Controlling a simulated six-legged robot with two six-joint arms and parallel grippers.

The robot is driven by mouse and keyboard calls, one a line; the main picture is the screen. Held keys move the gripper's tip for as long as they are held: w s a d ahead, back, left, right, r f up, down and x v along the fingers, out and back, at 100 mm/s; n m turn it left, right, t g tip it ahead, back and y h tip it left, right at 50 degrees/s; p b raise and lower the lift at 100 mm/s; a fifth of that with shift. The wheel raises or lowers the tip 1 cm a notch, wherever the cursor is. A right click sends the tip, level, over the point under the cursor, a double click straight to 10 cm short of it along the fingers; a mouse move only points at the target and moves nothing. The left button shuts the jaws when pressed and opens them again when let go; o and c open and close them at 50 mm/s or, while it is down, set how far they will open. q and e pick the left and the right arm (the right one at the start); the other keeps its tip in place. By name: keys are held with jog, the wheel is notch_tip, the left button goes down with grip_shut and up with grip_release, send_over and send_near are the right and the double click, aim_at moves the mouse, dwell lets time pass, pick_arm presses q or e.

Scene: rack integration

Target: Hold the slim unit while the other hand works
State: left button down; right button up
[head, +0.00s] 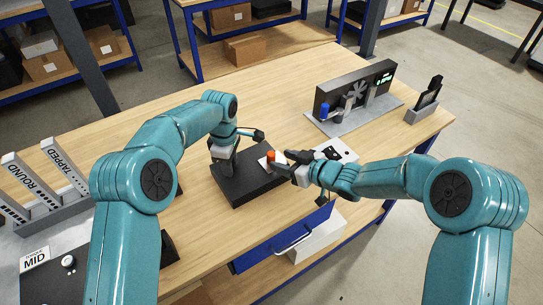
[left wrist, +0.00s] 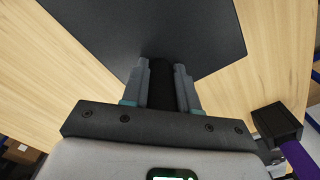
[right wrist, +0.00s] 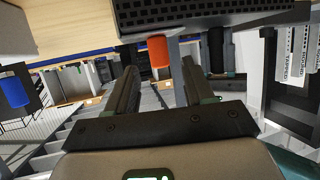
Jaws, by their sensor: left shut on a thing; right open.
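The slim unit appears to be the flat black slab (head: 250,184) lying on the table at the middle of the head view. It fills the top of the left wrist view (left wrist: 145,30). My left gripper (head: 226,150) points down over it, and its fingers (left wrist: 160,72) are shut on a narrow black part (left wrist: 161,88). My right gripper (head: 283,163) is open beside the slab's right side. An orange cylinder (head: 274,155) is near its fingertips. In the right wrist view, the orange cylinder (right wrist: 158,50) shows between the open fingers (right wrist: 158,82); contact cannot be told.
A grey plate (head: 345,118) with a dark fan unit and a blue cylinder (head: 324,110) stands at the back right. A small black stand (head: 424,103) is beside it. Labelled racks (head: 55,180) and a MID-marked tray (head: 38,258) are at left. The table's back middle is clear.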

aim_at(274, 158)
jog(key=x, duration=0.5)
jog(key=shift+w+a+f, duration=0.1)
jog(key=shift+w+a, duration=0.1)
jog(key=shift+a, duration=0.05)
